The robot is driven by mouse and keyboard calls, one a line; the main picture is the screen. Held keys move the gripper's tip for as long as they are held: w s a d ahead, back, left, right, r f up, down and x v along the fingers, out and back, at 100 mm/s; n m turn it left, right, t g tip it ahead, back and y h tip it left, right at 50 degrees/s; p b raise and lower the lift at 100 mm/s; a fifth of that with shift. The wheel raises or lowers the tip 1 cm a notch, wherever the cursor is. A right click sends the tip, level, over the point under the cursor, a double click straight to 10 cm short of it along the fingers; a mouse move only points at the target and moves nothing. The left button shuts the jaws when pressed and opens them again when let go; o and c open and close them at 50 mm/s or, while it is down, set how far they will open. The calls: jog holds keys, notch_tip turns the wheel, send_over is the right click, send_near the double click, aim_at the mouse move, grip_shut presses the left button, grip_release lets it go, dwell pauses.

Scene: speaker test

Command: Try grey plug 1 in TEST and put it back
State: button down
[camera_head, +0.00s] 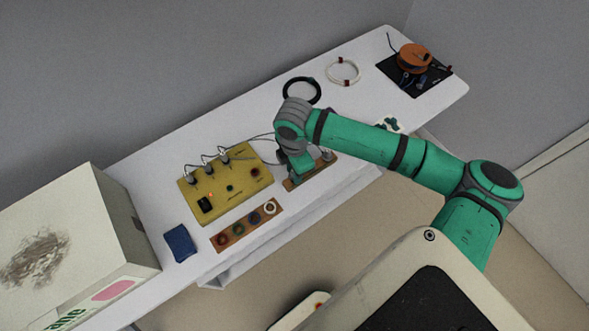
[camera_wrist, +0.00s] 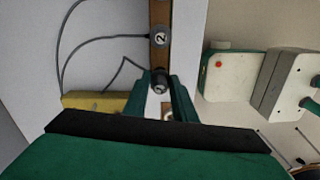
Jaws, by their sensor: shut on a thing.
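My gripper (camera_wrist: 160,93) is shut on a dark grey plug (camera_wrist: 159,77), whose number I cannot read. It is at the wooden plug rack (camera_wrist: 159,15); whether the plug still sits in its hole or is just clear of it I cannot tell. A grey plug marked 2 (camera_wrist: 160,38) stands beside it in the rack. In the head view my gripper (camera_head: 297,172) hides part of the rack (camera_head: 320,172). The yellow test box (camera_head: 228,182) is to its left, with several plugs and cables along its back edge. The TEST label is too small to read.
A wooden strip with coloured rings (camera_head: 246,228) lies in front of the box, with a blue block (camera_head: 180,243) to its left. A large carton (camera_head: 75,250) stands at the left. Cable coils (camera_head: 343,71) and a black mat (camera_head: 430,83) lie at the back right.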

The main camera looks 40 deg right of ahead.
jog(key=shift+f, duration=0.7)
jog(key=c, duration=1.4)
grip_release()
jog(key=shift+r, duration=3.75)
jog(key=shift+d, duration=0.1)
